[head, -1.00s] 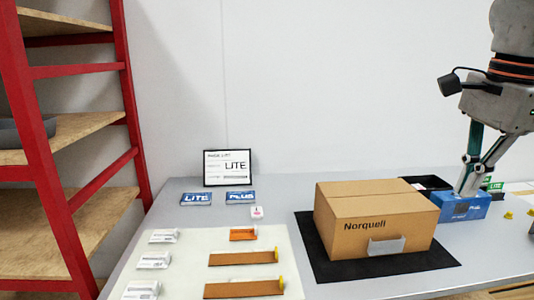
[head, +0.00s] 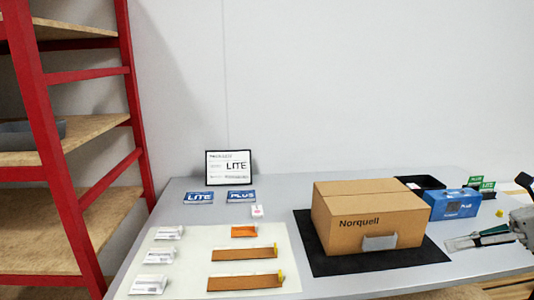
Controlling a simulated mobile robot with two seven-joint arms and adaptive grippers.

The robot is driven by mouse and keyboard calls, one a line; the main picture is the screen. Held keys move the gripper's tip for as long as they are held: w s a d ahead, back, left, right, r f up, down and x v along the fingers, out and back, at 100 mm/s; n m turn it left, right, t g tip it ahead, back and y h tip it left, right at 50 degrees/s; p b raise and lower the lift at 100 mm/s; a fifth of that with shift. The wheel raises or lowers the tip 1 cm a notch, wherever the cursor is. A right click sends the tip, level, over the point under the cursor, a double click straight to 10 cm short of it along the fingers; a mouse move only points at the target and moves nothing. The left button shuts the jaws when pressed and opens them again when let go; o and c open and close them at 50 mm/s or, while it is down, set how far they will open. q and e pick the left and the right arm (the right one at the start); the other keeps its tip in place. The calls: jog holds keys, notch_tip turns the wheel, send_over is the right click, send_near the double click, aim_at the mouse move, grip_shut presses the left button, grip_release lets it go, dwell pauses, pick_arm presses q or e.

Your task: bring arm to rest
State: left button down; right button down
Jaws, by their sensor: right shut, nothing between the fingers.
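My right gripper (head: 480,239) is low at the right edge of the head view, over the front right of the table (head: 300,188). Its fingers point left, are shut and hold nothing. It is apart from the blue box (head: 452,204) behind it and to the right of the cardboard box (head: 368,215). Most of the right arm is out of the picture. My left gripper is not in view.
The closed "Norquell" box stands on a black mat (head: 315,262). A black tray (head: 421,183) and small green cards (head: 481,183) are behind. A pale mat (head: 200,260) holds white packets and orange-brown strips. A red shelf rack (head: 60,170) stands left.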

jog(key=s+f+m+t+h+p, duration=0.15)
jog(key=s+f+m+t, duration=0.25)
jog(key=f+m, duration=0.9)
jog(key=s+f+m+t+h+p, duration=0.1)
jog(key=s+f+m+t+h, duration=0.3)
jog(key=f+m, duration=0.85)
jog(key=s+a+f+m+g, duration=0.1)
jog(key=s+a+f+m, duration=0.3)
jog(key=a, duration=0.2)
jog(key=s+a+f+m+g+h, duration=0.1)
jog(key=s+a+f+m, duration=0.3)
jog(key=a, duration=0.3)
jog(key=s+a+f+m+p, duration=0.1)
jog(key=s+a+f+m, duration=0.3)
jog(key=a+f+m, duration=0.2)
jog(key=shift+a+g, duration=0.4)
jog(key=shift+a, duration=0.05)
